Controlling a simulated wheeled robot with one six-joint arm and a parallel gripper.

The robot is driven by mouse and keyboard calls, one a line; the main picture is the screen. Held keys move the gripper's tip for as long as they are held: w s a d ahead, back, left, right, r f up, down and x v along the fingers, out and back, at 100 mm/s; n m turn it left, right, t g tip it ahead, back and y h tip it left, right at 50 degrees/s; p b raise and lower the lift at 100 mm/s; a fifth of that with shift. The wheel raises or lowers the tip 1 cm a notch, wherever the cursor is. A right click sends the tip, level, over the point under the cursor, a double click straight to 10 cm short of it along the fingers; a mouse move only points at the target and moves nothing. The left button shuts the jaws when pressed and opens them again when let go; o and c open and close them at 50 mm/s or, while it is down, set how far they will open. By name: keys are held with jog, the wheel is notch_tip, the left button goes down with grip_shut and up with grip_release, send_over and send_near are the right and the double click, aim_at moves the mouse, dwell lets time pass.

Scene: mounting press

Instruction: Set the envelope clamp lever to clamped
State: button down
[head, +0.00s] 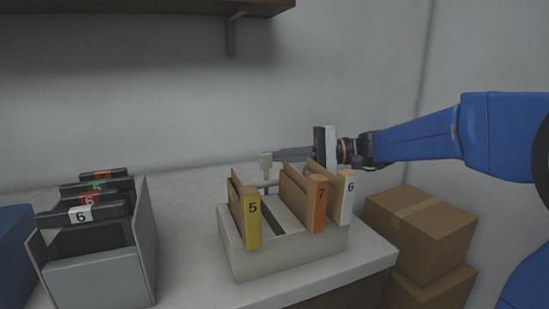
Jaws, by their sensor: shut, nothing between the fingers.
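A small pale lever (266,163) with a blocky head stands upright behind the slotted rack, its lower end partly hidden by the rack and its contents. It looks like the clamp lever; I cannot tell its setting. My gripper (277,155) reaches in from the right, over the back of the rack, with its fingers pointing left. The fingers are shut and empty. Their tips are close to the right side of the lever head; I cannot tell whether they touch it.
The pale rack (280,262) holds brown envelope-like pieces with spines: yellow 5 (252,222), orange 7 (318,205) and white 6 (347,197). A grey bin (100,283) with dark numbered cartridges stands left. Cardboard boxes (420,232) stand right. A shelf (130,8) hangs above.

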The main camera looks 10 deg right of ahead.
jog(key=shift+s+n, duration=0.3)
jog(key=shift+n, duration=0.1)
jog(key=shift+d, duration=0.1)
dwell(0.3)
